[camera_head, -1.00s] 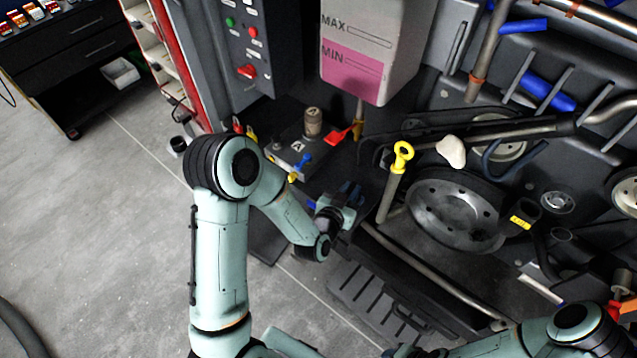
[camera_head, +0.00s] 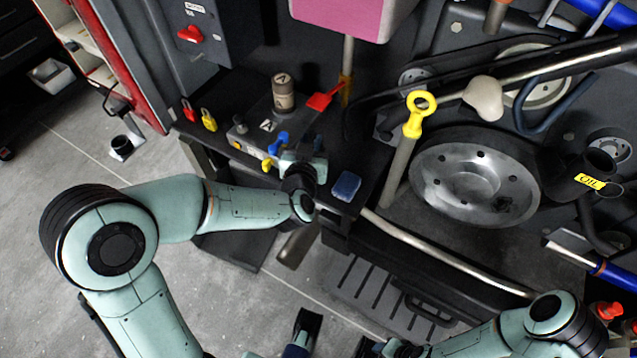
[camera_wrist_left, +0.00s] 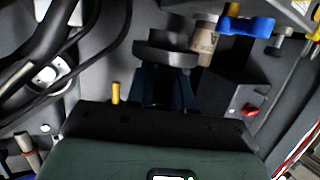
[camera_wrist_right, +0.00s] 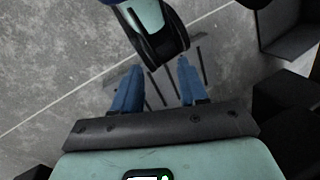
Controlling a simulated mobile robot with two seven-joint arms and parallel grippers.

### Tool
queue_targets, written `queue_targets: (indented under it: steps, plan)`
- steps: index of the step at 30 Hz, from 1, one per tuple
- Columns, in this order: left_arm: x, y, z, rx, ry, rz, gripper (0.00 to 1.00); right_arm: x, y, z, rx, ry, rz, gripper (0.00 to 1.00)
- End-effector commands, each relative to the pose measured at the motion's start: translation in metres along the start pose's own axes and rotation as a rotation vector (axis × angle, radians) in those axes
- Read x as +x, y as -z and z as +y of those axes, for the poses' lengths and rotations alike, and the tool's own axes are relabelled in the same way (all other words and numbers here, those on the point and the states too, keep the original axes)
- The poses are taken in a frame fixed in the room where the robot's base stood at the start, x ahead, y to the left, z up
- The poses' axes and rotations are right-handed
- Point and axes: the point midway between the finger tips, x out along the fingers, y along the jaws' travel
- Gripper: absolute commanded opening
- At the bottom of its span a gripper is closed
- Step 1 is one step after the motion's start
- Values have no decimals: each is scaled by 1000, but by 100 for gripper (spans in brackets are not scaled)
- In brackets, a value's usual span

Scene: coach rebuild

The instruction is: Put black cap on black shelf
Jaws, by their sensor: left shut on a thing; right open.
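My left gripper (camera_head: 298,160) is over the black shelf (camera_head: 345,160), next to the battery-like box. In the left wrist view it is shut on a dark, round, flanged piece, which looks like the black cap (camera_wrist_left: 165,52). In the head view, the cap is hidden behind my gripper and wrist. I cannot tell whether the cap touches the shelf. My right gripper (camera_wrist_right: 157,78) is open and empty, with its blue fingers apart above the floor and dark grille.
On the shelf are a blue sponge-like block (camera_head: 346,186), a grey box (camera_head: 262,140), a tan cylinder (camera_head: 284,93), a red piece (camera_head: 322,99) and red and yellow padlocks (camera_head: 208,119). A yellow-ringed dipstick (camera_head: 420,112) stands to the right. An open black neck (camera_head: 600,165) has an oil tag.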

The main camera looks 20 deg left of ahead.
Motion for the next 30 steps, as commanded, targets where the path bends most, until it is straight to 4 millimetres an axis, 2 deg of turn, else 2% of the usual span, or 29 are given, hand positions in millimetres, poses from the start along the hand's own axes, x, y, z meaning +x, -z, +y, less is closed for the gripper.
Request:
queue_targets:
  steps: [1,3,7,10,16,22,27,30]
  plan:
    - [2,-5,1,-4,4,3,0,14,3,4,1,0,5,43]
    - [2,-4,0,-5,11,3,0,21,5,6,1,0,12,43]
    - [2,-2,-1,-5,17,2,0,27,8,7,1,0,20,43]
    - [4,-9,-1,-4,19,-1,0,31,14,9,2,0,34,43]
    - [13,-42,-1,-1,20,-4,0,47,39,16,8,-4,101,43]
    - [18,-61,-1,-2,19,-2,0,54,55,19,12,-7,147,43]
    - [26,-90,-1,-1,19,-4,0,66,78,25,16,-11,205,43]
    - [29,-98,-1,-2,19,-1,0,69,86,27,18,-12,229,43]
